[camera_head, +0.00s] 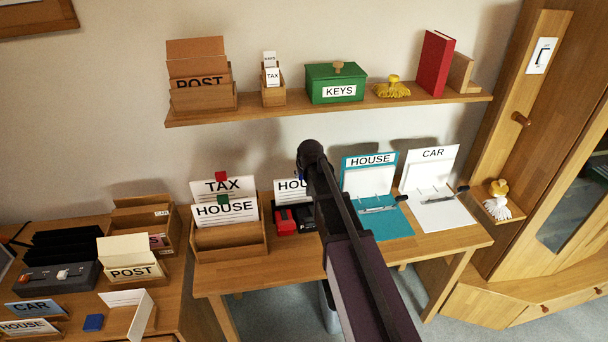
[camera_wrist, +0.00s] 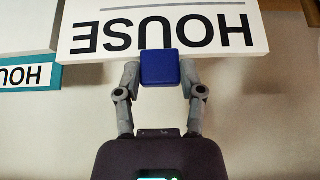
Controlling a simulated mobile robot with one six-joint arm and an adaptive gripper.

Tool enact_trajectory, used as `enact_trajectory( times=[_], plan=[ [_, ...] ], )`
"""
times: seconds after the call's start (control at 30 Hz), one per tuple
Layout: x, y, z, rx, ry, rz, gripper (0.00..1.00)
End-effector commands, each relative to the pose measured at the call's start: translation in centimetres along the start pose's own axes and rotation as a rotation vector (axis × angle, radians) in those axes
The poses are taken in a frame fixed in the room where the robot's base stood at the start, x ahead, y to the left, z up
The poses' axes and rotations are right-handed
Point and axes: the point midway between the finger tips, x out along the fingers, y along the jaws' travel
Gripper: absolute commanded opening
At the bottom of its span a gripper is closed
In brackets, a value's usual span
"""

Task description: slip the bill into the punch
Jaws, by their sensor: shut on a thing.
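The bill is a white sheet marked HOUSE (camera_head: 287,187); my arm covers its right part in the head view. In the wrist view the bill (camera_wrist: 225,36) appears upside down, with a blue tab (camera_wrist: 163,68) on its edge. My gripper (camera_wrist: 162,78) is shut on this tab, one finger on each side. The punch seems to be the red and black device (camera_head: 284,222) on the desk, below the bill's lower edge. Whether the bill touches it or is inside its slot cannot be told. The fingers are hidden in the head view.
A wooden box (camera_head: 230,252) with TAX and HOUSE sheets stands left of the punch. A teal HOUSE binder (camera_head: 391,226) and a white CAR binder (camera_head: 446,213) stand open to the right. Above, a shelf (camera_head: 330,105) holds a green KEYS box (camera_head: 336,82).

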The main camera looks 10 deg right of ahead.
Motion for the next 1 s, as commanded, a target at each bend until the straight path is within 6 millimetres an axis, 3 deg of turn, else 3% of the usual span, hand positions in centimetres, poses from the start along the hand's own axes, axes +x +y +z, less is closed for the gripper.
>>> enact_trajectory(
  times=[1.0],
  plan=[
    [1.7, 0.0, 1.1, 0.0, 0.0, 0.0, 0.0]
  ],
)
